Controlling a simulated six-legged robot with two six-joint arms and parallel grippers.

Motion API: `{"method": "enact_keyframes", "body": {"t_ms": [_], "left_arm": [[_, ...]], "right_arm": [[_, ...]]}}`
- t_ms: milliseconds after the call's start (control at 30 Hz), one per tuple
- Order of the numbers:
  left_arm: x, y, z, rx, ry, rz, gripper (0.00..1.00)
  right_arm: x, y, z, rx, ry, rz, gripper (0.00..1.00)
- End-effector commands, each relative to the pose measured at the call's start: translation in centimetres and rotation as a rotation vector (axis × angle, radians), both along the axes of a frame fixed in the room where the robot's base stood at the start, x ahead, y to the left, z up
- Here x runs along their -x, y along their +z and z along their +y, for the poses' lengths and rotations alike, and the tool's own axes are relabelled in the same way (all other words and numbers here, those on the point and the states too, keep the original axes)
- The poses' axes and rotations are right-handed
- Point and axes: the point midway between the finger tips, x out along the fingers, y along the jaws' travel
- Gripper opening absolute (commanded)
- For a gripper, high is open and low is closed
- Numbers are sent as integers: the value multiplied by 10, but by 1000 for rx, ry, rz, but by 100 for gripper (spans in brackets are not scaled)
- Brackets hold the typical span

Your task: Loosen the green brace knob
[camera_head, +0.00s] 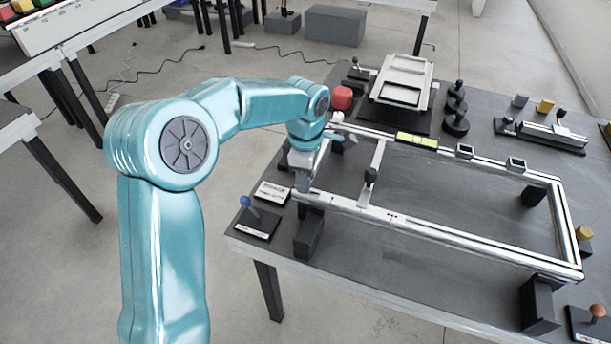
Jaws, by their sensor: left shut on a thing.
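The chassis frame (430,222) is a pale metal rectangle raised on black supports on the dark table. My left gripper (302,180) points down at the frame's near left corner. It is shut on a small part there, which the gripper mostly hides, so its colour and shape cannot be told. No green knob can be made out. My right gripper is not in view.
A blue-knobbed lever (246,202) and a white label plate (272,193) are left of the gripper. A yellow-green level (417,140) lies on the far rail. The frame's middle is open.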

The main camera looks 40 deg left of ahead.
Motion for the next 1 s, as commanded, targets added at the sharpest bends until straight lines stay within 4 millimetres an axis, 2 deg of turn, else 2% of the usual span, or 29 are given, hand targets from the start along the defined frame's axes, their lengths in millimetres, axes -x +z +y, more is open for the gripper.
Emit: {"method": "enact_keyframes", "body": {"t_ms": [100, 133, 200, 467, 567, 667, 1000], "left_arm": [[-1, 2, 1, -2, 0, -6, 3], [-1, 2, 1, -2, 0, -6, 43], [-1, 2, 1, -2, -1, -5, 59], [0, 1, 0, -1, -1, -2, 59], [-1, 7, 0, -1, -1, -3, 59], [-1, 22, 1, -2, -1, -5, 59], [-1, 112, 0, -1, -1, -7, 59]], "right_arm": [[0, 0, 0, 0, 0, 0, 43], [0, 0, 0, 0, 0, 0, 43], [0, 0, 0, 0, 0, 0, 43], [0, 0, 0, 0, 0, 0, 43], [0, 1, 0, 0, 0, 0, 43], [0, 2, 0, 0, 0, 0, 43], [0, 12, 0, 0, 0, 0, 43]]}}
